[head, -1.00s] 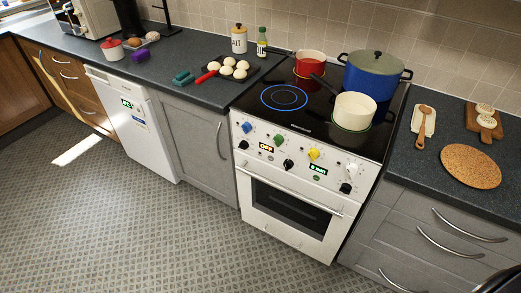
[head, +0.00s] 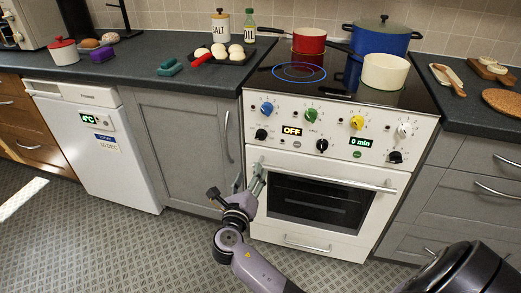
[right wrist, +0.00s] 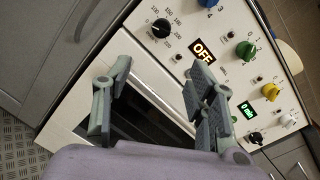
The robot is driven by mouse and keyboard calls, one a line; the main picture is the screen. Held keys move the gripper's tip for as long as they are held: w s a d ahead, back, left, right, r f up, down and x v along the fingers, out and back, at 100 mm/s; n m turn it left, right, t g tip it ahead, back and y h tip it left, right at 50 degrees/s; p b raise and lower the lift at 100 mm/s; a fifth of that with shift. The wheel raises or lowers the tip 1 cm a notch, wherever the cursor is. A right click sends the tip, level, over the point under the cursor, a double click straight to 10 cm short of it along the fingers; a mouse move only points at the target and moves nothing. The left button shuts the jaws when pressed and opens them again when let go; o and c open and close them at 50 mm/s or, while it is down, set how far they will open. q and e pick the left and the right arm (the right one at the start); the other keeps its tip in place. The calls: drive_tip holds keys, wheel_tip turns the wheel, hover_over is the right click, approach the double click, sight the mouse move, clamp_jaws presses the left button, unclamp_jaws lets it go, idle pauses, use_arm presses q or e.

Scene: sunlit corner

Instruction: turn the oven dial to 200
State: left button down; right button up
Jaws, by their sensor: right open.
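The white oven (head: 330,235) has a front panel of coloured and black knobs. The black dial at its lower left (head: 261,134) has a ring of numbers in the right wrist view (right wrist: 161,27), where it sits near the top. I cannot tell for sure which number it points to. The "OFF" display (head: 291,131) is right of the dial. My right gripper (head: 259,174) is open and empty, below the dial and in front of the left end of the door handle (head: 330,179). In the right wrist view its two fingers (right wrist: 156,95) are wide apart, away from the dial.
Other black knobs (head: 322,145) and the blue knob (head: 267,108) are near the dial. A red pan (head: 309,41), a cream pot (head: 385,71) and a blue pot (head: 383,42) stand on the hob. The floor in front of the fridge (head: 97,150) is clear.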

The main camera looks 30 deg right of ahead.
drive_tip(key=b, duration=0.1)
approach(261, 139)
drive_tip(key=w, duration=0.1)
drive_tip(key=b+x, duration=0.1)
drive_tip(key=x, duration=0.6)
drive_tip(key=shift+w+d+f+b, duration=0.15)
drive_tip(key=shift+d+b, duration=0.25)
drive_tip(key=shift+d, duration=0.05)
use_arm(q)
drive_tip(key=w+r, duration=0.6)
drive_tip(key=r, duration=0.2)
drive_tip(key=shift+d+r+t, duration=0.3)
drive_tip(key=shift+d+r, duration=0.05)
use_arm(e)
drive_tip(key=shift+w+d, duration=0.3)
drive_tip(key=shift+d, duration=0.05)
drive_tip(key=shift+c, duration=0.3)
drive_tip(key=c, duration=1.1)
